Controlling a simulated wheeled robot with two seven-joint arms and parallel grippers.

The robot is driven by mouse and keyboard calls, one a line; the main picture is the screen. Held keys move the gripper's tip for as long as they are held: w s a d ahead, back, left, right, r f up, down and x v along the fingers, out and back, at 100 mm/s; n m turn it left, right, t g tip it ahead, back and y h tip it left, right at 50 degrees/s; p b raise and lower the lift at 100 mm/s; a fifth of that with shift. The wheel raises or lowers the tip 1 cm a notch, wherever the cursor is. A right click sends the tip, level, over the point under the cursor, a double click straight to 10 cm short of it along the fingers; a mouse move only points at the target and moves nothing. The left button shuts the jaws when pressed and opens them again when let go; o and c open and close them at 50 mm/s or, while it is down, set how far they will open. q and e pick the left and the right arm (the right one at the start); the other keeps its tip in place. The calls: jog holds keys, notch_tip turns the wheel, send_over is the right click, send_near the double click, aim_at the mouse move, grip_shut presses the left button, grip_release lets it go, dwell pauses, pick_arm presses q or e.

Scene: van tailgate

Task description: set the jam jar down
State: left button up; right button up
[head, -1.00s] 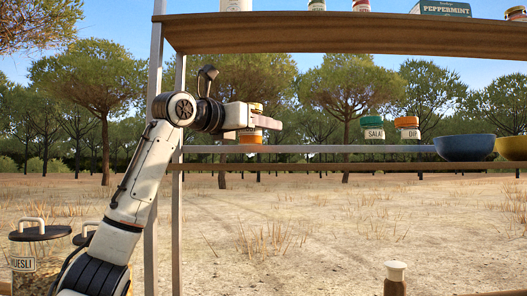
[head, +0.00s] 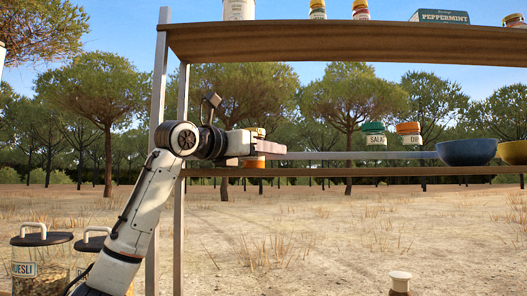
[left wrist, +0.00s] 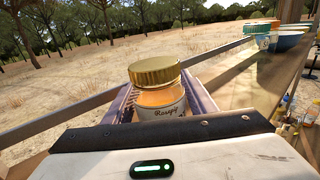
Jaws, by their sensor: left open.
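The jam jar (left wrist: 160,96) has a gold lid and orange contents, with a label reading "Rosegip" or similar. In the left wrist view it is upright between the two fingers of my left gripper (left wrist: 160,100). In the head view my left gripper (head: 272,154) reaches right across the jar (head: 254,163), hiding its middle. The jar's base is at the lower shelf board (head: 330,172), near its left end, and looks to rest on it. My left gripper is open, with a finger on each side of the jar. My right gripper is out of view.
On the lower shelf to the right are a green-lidded jar (head: 374,136), an orange-lidded jar (head: 409,135) and a blue bowl (head: 466,152). The upper shelf (head: 340,43) hangs above. A shelf post (head: 182,100) stands left of the jar. Muesli jars (head: 41,262) stand lower left.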

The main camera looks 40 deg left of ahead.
pick_arm(q)
jog(key=shift+r, duration=0.15)
jog(key=s, duration=0.3)
jog(key=s+b, duration=0.1)
jog(key=s, duration=0.3)
jog(key=s+b, duration=0.1)
jog(key=s, duration=0.3)
jog(key=shift+s+d, duration=0.2)
jog(key=shift+d, duration=0.05)
jog(key=shift+s, duration=0.3)
